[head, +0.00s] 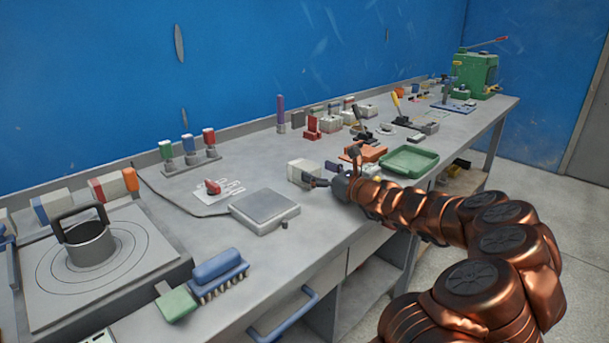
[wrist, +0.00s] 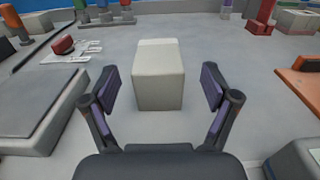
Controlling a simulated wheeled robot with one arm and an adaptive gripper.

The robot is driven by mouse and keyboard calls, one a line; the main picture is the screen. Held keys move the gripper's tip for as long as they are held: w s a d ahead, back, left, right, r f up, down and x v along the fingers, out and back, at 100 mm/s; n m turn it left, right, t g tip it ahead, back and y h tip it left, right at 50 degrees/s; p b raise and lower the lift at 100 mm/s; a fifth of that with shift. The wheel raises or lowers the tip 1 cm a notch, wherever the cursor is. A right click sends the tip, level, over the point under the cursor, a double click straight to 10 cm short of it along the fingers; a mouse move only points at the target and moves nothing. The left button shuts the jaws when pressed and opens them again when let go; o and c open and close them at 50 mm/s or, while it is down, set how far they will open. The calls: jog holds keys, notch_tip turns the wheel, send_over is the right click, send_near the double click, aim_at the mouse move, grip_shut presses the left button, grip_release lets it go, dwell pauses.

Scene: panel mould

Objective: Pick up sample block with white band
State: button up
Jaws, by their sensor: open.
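A pale off-white sample block (wrist: 158,80) stands on the grey bench in the middle of the wrist view, with a whiter strip along its far upper edge. It also shows in the head view (head: 301,168), just left of my gripper's tip. My gripper (wrist: 160,92) is open, its two purple-padded fingers spread to either side of the block's near end. The fingers look apart from the block, with bench showing between. In the head view my gripper (head: 323,182) is low over the bench, and its fingers are partly hidden.
A grey square-topped device (head: 263,205) stands left of the block. An orange piece (head: 366,152) and a green tray (head: 409,160) lie to the right. A stand of coloured blocks (head: 188,152) is farther back.

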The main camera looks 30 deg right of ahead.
aim_at(306, 165)
jog(key=shift+x, duration=2.3)
jog(key=shift+a, duration=0.1)
jog(key=shift+s+r, duration=0.1)
jog(key=c, duration=1.5)
